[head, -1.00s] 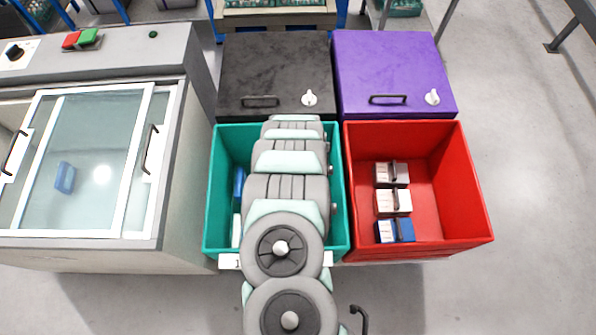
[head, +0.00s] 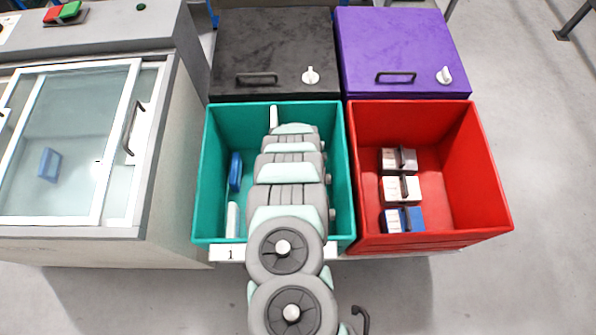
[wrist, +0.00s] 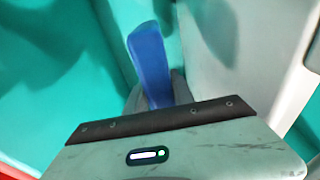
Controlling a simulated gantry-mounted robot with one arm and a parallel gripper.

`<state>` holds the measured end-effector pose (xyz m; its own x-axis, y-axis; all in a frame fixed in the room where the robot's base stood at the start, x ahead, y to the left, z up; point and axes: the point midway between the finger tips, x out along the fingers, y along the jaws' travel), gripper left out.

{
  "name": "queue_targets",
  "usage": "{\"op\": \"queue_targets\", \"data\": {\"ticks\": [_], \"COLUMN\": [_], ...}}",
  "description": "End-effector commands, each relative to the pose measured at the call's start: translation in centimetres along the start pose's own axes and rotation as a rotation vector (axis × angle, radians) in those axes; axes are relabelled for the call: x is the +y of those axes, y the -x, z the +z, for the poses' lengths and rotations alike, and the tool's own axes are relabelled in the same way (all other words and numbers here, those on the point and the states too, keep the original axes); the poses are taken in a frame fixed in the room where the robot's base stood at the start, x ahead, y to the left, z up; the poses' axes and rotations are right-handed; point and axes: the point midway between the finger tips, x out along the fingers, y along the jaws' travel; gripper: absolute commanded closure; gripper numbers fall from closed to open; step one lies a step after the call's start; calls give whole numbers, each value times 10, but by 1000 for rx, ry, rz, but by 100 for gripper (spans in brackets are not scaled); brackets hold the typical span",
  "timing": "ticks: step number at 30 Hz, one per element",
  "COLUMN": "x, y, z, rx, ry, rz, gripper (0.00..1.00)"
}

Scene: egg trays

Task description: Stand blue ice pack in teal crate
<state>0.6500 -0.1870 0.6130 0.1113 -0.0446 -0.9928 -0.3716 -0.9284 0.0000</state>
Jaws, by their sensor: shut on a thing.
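The teal crate (head: 349,220) stands open at the middle of the head view. My arm reaches over it and hides my gripper there. In the wrist view my gripper (wrist: 160,92) is shut on a blue ice pack (wrist: 150,55), held between grey fingers with teal walls around. I cannot tell whether this pack touches the crate floor. In the head view a blue pack (head: 235,171) stands by the crate's left wall, with a white pack (head: 232,220) nearer the front. Another blue pack (head: 49,164) shows through the freezer glass.
A red crate (head: 480,190) with several boxes adjoins on the right. Black (head: 270,50) and purple (head: 400,50) lidded bins stand behind. A white upright piece (head: 273,116) shows at the teal crate's back; a pale surface (wrist: 225,50) fills the wrist view's right.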

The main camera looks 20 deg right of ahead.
Motion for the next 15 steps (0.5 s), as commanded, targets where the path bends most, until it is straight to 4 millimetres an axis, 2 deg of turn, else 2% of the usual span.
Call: {"op": "queue_targets", "data": {"ticks": [1, 15], "x": [0, 0], "y": [-13, -78], "z": [2, 9], "rx": [0, 2], "ry": [0, 0], "rz": [0, 0], "gripper": [100, 100]}}
